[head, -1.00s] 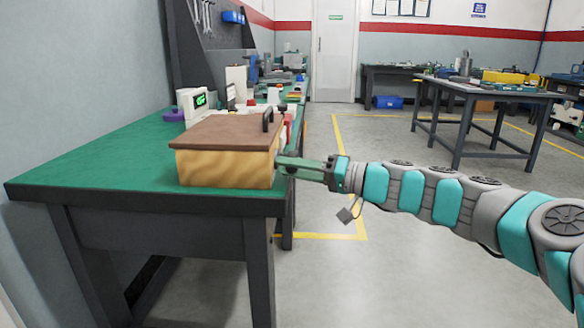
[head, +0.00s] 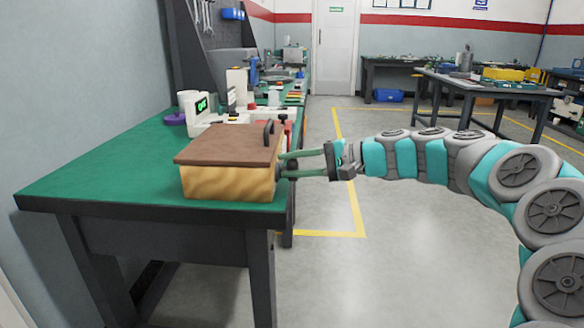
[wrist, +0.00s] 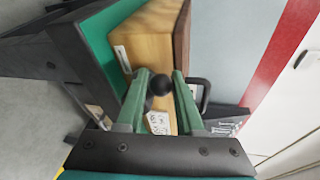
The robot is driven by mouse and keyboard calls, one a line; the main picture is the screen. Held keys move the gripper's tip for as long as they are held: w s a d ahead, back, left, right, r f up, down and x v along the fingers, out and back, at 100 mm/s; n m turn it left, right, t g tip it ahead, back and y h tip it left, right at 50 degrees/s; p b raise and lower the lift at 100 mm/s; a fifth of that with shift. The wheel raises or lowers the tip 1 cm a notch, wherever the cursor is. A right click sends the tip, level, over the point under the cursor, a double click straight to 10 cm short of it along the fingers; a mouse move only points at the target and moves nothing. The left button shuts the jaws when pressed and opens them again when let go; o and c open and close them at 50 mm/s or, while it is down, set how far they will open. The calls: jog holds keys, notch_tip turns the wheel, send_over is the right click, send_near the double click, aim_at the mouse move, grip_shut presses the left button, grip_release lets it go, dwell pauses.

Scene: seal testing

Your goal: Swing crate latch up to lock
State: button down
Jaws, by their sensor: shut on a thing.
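The crate (head: 230,183) is a light wooden box with a brown lid (head: 225,145) lying closed on it. It stands near the front right corner of the green bench. My gripper (head: 284,164) reaches the crate's right side with two green fingers. In the wrist view, the fingers (wrist: 161,78) close around a round black knob (wrist: 160,85), which I take to be the latch's end. The rest of the latch is mostly hidden by the fingers and knob. The crate's wooden side (wrist: 150,48) shows behind it.
A black handle (head: 268,133) stands on the lid near the gripper. The green bench top (head: 90,175) is clear left of the crate. A white device (head: 193,110) and other items stand behind it. The floor to the right is open.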

jog(key=w+m, duration=0.1)
jog(key=m+g, duration=0.1)
jog(key=shift+w+d+r+m, duration=0.1)
jog(key=shift+w+r+m, duration=0.25)
jog(key=shift+r+m, duration=0.05)
jog(key=shift+w+r+m+g, duration=0.15)
jog(key=shift+w+m+g, duration=0.45)
jog(key=shift+m+g, duration=0.4)
jog(key=shift+w+m+g+h, duration=0.3)
jog(key=shift+m+g, duration=0.1)
jog(key=shift+m, duration=0.4)
jog(key=c, duration=0.8)
grip_release()
jog(key=shift+w, duration=0.1)
jog(key=shift+o, duration=1)
jog(key=v, duration=0.7)
jog(key=shift+d, duration=0.4)
